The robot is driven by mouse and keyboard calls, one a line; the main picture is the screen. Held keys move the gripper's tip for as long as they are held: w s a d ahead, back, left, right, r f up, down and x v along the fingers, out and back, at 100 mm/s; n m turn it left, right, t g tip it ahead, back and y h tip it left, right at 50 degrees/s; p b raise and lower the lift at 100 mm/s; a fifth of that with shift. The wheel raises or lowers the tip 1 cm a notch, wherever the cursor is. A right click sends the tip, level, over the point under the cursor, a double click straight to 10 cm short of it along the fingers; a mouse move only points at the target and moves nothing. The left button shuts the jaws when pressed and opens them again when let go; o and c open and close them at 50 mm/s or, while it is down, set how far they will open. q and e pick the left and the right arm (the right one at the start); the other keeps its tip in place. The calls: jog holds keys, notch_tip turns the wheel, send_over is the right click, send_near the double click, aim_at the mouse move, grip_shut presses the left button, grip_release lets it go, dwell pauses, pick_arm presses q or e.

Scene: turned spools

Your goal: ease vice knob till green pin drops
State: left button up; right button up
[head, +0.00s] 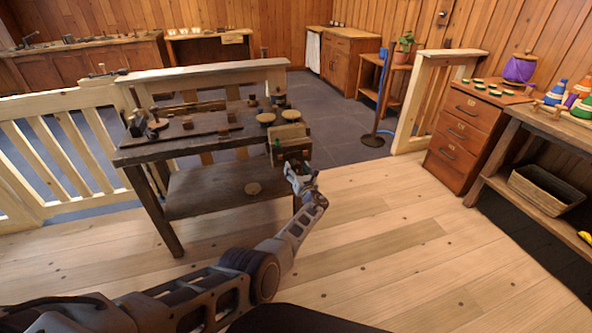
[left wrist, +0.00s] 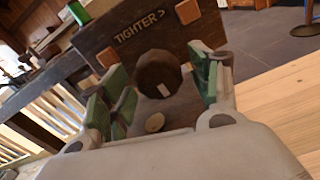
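The vice (head: 291,140) is at the right end of the dark workbench (head: 185,146). In the left wrist view its dark front plate (left wrist: 130,38) reads "TIGHTER >". The round dark knob (left wrist: 158,72) with a small pale mark stands out from the plate. The green pin (head: 277,144) is upright at the vice; it also shows at the upper left of the wrist view (left wrist: 80,12). My left gripper (head: 301,176) is open, its green-padded fingers (left wrist: 158,88) on either side of the knob, with gaps visible. My right gripper is in neither view.
Several turned pieces and tools lie on the bench top. A pale wooden railing (head: 65,150) stands left of the bench. A drawer cabinet (head: 468,135) stands at the right, and the plank floor between is clear.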

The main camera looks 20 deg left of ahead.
pick_arm(q)
jog(key=c, duration=1)
